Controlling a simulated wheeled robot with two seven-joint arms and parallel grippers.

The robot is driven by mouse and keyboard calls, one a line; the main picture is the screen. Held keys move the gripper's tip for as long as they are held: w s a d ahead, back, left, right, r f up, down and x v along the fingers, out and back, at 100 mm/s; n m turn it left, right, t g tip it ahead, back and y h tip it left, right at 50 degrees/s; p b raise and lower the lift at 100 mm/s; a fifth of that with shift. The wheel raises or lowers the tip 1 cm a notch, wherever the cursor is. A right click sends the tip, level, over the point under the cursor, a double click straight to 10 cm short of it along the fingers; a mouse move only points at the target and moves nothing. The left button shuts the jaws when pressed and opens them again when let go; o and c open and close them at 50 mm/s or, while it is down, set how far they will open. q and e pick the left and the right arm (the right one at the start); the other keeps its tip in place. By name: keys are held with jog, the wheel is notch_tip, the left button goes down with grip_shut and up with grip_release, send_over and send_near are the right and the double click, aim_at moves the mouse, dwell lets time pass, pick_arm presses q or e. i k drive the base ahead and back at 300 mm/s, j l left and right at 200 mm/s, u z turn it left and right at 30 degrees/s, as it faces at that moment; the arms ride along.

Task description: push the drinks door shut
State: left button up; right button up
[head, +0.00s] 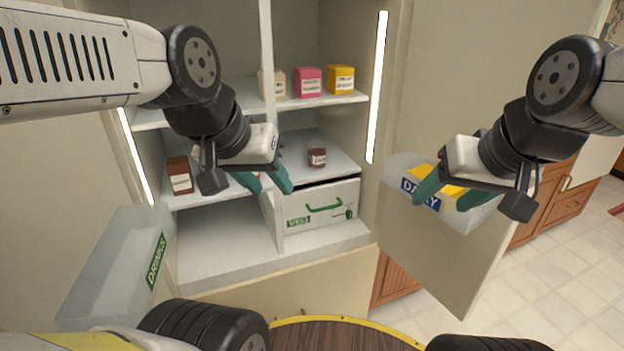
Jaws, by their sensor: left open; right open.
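The fridge stands open in front of me. The drinks door, on the left, is swung open, and its clear bin (115,270) carries a green DRINKS label. My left gripper (268,182) is open and empty in front of the shelves, to the right of that bin and apart from it. Much of the drinks door's panel (55,165) is partly covered by my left arm. My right gripper (448,196) is open in front of the dairy bin (478,217) on the right door; I cannot tell whether it touches the bin.
The right door (440,265) is also open. Several small boxes stand on the upper shelf (330,100), and a JAM jar (317,157) and a brown box (180,175) sit lower. The VEG drawer (335,215) is below. Wooden cabinets (570,205) and tiled floor lie right.

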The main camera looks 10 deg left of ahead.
aim_at(77, 255)
jog(key=k+j+u, duration=0.25)
jog(key=k, duration=0.3)
jog(key=k+j+u, duration=0.2)
jog(key=k+j, duration=0.15)
jog(key=k, duration=0.15)
